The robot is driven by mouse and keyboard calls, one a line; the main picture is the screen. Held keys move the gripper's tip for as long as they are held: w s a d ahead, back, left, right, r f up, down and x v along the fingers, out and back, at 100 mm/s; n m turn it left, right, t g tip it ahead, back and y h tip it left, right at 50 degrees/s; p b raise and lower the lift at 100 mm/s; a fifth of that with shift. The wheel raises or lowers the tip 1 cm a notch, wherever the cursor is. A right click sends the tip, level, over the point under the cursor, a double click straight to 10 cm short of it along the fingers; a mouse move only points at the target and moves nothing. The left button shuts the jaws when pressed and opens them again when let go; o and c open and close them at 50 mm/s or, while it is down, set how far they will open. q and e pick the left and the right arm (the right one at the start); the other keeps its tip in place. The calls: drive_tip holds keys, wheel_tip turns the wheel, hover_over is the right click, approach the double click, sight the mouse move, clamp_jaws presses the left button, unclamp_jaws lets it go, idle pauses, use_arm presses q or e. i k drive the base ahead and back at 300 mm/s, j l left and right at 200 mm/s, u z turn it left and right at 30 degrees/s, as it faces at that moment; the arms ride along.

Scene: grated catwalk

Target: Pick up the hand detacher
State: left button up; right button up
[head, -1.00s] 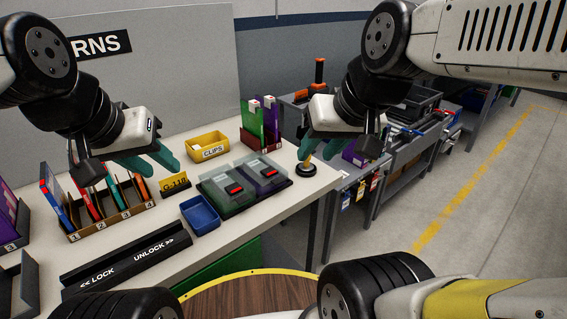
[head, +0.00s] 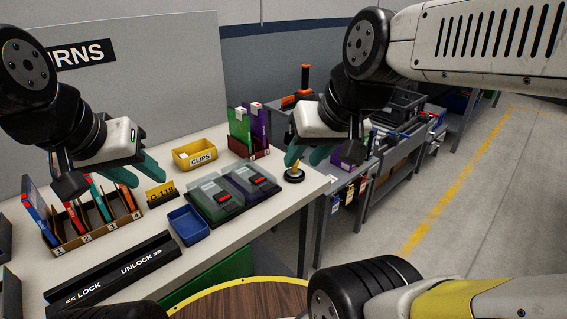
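A small round black piece with a yellow cone-shaped tip (head: 294,173) stands at the right end of the white workbench (head: 232,232); it may be the hand detacher, but I cannot be sure. My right gripper (head: 307,155), with teal fingers, hangs just above and behind it in the picture. Its fingers look apart and empty; I cannot tell whether they touch the piece. My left gripper (head: 134,170), also teal-fingered, is over the bench's left part near the G-118 sign (head: 161,194). It looks open and empty.
A numbered sorter (head: 100,232), a blue tray (head: 187,226), a yellow CLIPS bin (head: 195,153), clear-lidded boxes (head: 232,193), a green and purple folder stand (head: 262,150) and a LOCK/UNLOCK bar (head: 115,270) crowd the bench. A cart with an orange-topped tool (head: 305,75) stands beyond. Floor at right is clear.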

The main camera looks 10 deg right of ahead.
sight(294, 172)
drive_tip(key=i+l+z, duration=0.15)
drive_tip(key=l+z, duration=0.2)
drive_tip(key=i+l+z, duration=0.2)
drive_tip(key=l+z, duration=0.2)
